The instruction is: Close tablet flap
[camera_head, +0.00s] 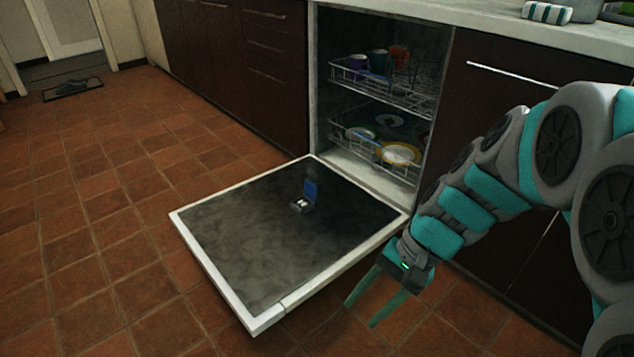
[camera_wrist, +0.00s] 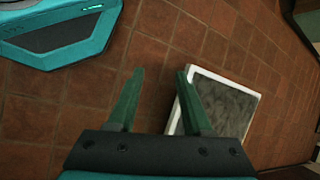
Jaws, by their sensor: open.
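The tablet flap (camera_head: 311,189) is a small blue lid standing up and open on the inner face of the lowered dishwasher door. Below it is the tablet compartment (camera_head: 301,205), a small dark box with pale contents. My gripper (camera_head: 360,314) is open and empty, to the right of the door's near edge and apart from the flap. In the wrist view my gripper (camera_wrist: 158,75) shows two green fingers spread apart, with a corner of the door beyond the right finger. The flap cannot be made out in the wrist view.
The dishwasher door (camera_head: 250,235) is folded down flat above the tiled floor. The upper rack (camera_head: 385,88) holds cups and the lower rack (camera_head: 350,155) holds plates, both inside the tub. Dark cabinets flank the machine. The floor (camera_head: 100,220) at left is clear.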

